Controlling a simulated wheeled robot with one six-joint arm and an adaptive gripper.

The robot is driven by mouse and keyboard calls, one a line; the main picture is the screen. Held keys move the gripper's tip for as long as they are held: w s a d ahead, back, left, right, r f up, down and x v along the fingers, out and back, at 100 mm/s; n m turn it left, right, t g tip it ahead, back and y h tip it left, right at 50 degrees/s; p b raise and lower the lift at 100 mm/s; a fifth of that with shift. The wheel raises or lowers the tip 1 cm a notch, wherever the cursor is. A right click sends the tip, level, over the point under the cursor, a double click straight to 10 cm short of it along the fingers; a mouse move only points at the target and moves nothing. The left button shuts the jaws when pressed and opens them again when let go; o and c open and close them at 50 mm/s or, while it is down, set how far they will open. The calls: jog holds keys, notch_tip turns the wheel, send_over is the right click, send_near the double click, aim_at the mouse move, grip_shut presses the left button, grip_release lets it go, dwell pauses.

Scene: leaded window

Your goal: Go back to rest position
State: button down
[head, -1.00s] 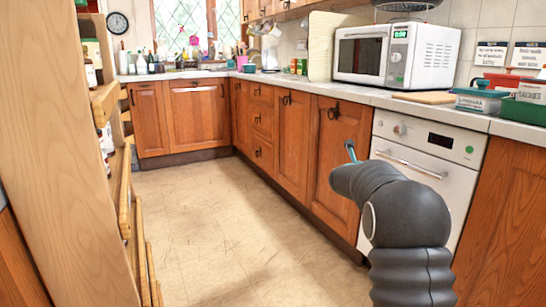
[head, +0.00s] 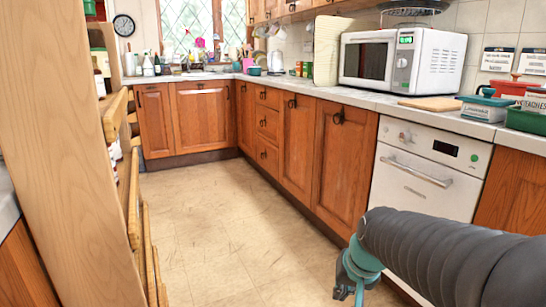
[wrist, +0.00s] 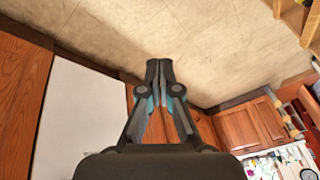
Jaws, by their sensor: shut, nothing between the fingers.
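My gripper (wrist: 159,66) shows in the wrist view with its two dark fingers together at the tips and nothing between them. In the head view my gripper (head: 350,292) is at the lower right, teal and partly cut off by the bottom edge. It hangs low over the floor, in front of the white oven (head: 425,175). My dark ribbed arm reaches in from the right edge.
Wooden cabinets (head: 343,155) run along the right and back. A white microwave (head: 435,62), a wooden board (head: 430,104) and coloured tubs (head: 485,107) stand on the counter. A tall wooden shelf panel (head: 55,140) is close on the left. The tiled floor (head: 215,225) between is clear.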

jog(key=s+r+n+p, duration=0.1)
jog(key=s+r, duration=0.1)
jog(key=s, duration=0.5)
jog(key=s+d+r+n+t+h+p, duration=0.1)
jog(key=s+r, duration=0.2)
jog(key=s, duration=0.4)
jog(key=shift+s+d+r, duration=0.25)
jog(key=shift+s+r, duration=0.05)
jog(key=shift+s, duration=0.05)
